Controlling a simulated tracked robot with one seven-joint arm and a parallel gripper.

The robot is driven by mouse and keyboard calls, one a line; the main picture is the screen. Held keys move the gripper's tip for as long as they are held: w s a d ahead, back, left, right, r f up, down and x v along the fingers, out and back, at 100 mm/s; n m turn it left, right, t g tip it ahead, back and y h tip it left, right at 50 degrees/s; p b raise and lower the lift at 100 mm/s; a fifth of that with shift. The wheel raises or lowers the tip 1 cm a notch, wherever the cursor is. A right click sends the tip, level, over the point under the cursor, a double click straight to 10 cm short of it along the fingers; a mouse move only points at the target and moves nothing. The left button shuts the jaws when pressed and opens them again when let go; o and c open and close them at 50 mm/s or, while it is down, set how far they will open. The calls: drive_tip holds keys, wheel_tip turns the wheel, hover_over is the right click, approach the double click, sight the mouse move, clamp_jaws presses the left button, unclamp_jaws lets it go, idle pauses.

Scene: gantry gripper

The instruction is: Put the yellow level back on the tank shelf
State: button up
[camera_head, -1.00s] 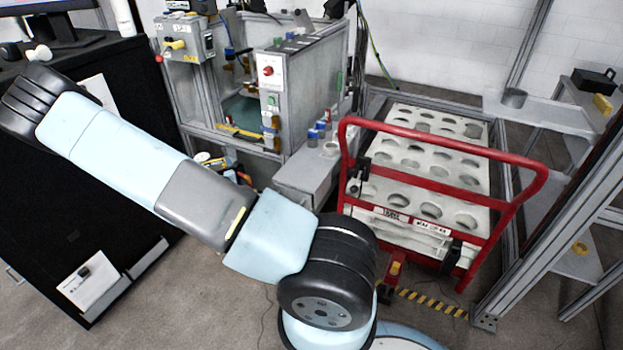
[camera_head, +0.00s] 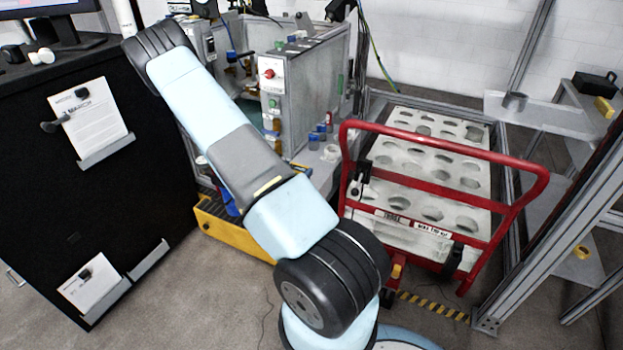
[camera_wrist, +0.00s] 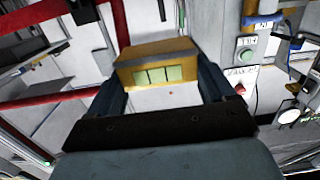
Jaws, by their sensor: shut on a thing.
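In the wrist view the yellow level (camera_wrist: 150,52), a block with pale green windows on its near face, is between the two dark fingers of my gripper (camera_wrist: 160,75). The gripper is shut on it, and the level looks slightly tilted in the picture. In the head view my gripper and the held level do not show; my arm's links cross the left and middle. A pale shelf (camera_head: 545,112) is on the metal frame at the right, with a grey cup on it. I cannot tell which surface is the tank shelf.
The red-handled cart (camera_head: 445,143) carries a pale rack with round holes. A machine with a control panel (camera_head: 270,85) stands behind my arm. A black cabinet (camera_head: 150,180) is at the left. A black box (camera_head: 595,84) and a small yellow block (camera_head: 604,107) are far right.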

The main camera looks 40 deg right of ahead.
sight(303, 166)
drive_tip(key=w+d+f, duration=0.1)
drive_tip(key=d, duration=0.1)
drive_tip(key=w+d+f, duration=0.1)
drive_tip(key=d, duration=0.1)
drive_tip(key=w+d+f, duration=0.1)
drive_tip(key=d, duration=0.1)
drive_tip(key=shift+w+d, duration=0.1)
drive_tip(key=shift+w, duration=0.15)
drive_tip(key=d+f, duration=0.1)
drive_tip(key=f, duration=0.1)
drive_tip(key=w+d+f, duration=0.1)
drive_tip(key=f, duration=0.1)
drive_tip(key=w+d+f, duration=0.1)
drive_tip(key=shift+w+d+f, duration=0.15)
drive_tip(key=shift+d+f, duration=0.25)
drive_tip(key=shift+f, duration=1.5)
drive_tip(key=o, duration=1.1)
drive_tip(key=shift+f, duration=0.1)
